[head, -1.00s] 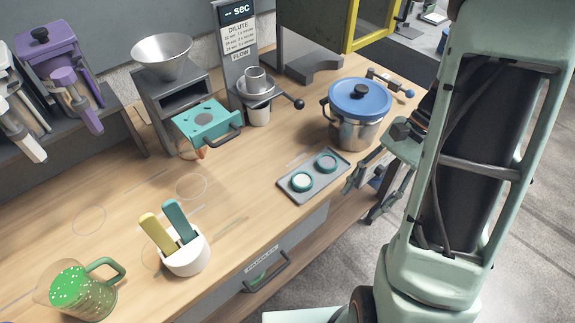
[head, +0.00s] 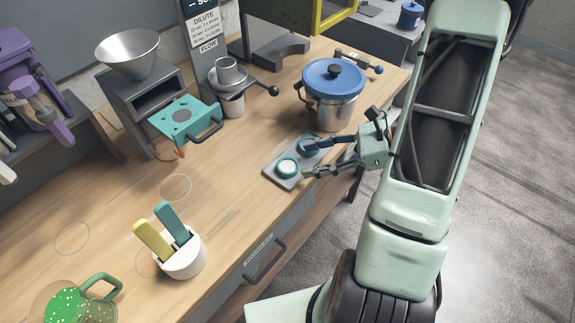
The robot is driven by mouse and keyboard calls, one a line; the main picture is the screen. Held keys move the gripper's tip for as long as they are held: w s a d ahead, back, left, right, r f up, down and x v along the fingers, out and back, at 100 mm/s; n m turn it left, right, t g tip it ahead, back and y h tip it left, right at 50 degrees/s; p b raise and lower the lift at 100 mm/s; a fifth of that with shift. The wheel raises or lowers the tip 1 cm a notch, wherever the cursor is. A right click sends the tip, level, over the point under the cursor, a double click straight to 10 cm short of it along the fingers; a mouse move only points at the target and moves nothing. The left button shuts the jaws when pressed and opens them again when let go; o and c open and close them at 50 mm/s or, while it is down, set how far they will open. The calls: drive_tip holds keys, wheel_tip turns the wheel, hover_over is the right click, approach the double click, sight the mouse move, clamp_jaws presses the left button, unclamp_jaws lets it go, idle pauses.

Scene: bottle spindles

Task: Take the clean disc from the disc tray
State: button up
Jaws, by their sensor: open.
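The grey disc tray (head: 270,175) lies near the front edge of the wooden bench. A white disc in a teal ring (head: 287,168) sits in its left part; it looks clean. A second, darker disc in a teal ring (head: 309,146) sits in its right part, partly hidden by a finger. My gripper (head: 304,162) reaches in from the right with its fingers spread, low over the tray's right side. One finger overlaps the darker disc and the other is just right of the white disc. Nothing is held. I cannot tell whether a finger touches the tray.
A steel pot with a blue lid (head: 334,80) stands just behind my gripper. A white holder (head: 185,262) with yellow and teal handles stands to the left. A teal handled device (head: 185,117) and a funnel machine (head: 140,50) stand behind.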

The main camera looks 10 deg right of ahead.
sight(288, 165)
drive_tip(key=shift+p+x, duration=0.4)
drive_tip(key=shift+x, duration=2.35)
drive_tip(key=shift+s, duration=0.15)
drive_tip(key=c, duration=0.6)
